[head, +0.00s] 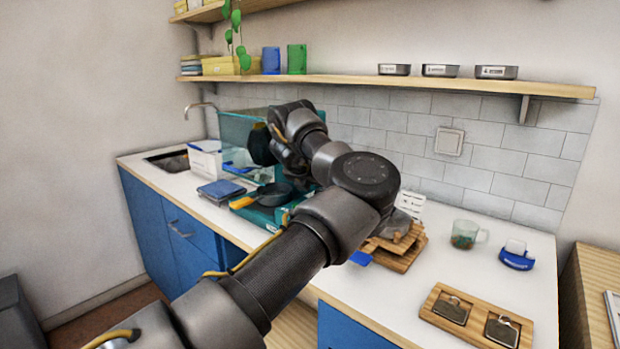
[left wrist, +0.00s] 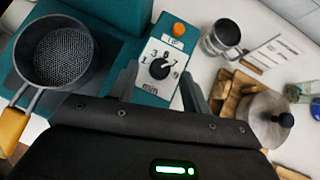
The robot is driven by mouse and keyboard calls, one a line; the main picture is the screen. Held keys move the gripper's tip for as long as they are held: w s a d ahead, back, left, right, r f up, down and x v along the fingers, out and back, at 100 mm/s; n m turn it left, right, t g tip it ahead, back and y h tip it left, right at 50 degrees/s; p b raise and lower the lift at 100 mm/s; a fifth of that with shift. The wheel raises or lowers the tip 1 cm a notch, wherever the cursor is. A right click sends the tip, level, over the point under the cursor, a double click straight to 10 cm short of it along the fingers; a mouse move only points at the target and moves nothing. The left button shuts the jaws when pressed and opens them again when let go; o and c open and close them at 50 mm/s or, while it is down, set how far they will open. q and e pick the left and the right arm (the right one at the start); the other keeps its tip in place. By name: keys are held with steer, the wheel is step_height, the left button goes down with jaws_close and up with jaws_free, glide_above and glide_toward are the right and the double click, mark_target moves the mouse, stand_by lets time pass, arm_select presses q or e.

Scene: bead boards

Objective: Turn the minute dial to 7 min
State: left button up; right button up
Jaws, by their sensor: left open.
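The minute dial (left wrist: 159,68) is a round black knob on a white panel with numbers around it and "min" printed below, on a teal appliance (left wrist: 190,12). A light mark on the knob seems to point to the upper right, toward the 6 and 7; the exact number is too small to tell. My left gripper (left wrist: 160,74) is open, its two fingers on either side of the panel in the left wrist view. I cannot tell whether they touch the knob. In the head view my arm hides the dial, and the appliance (head: 268,218) shows partly below it. My right gripper is not in view.
An orange button (left wrist: 180,29) sits above the dial. A dark pan (left wrist: 65,55) with an orange handle is left of it. A metal cup (left wrist: 222,38) and a moka pot (left wrist: 265,118) stand to the right.

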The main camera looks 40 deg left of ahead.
arm_select(q)
steer(key=v, duration=0.9)
steer(key=shift+d, duration=0.1)
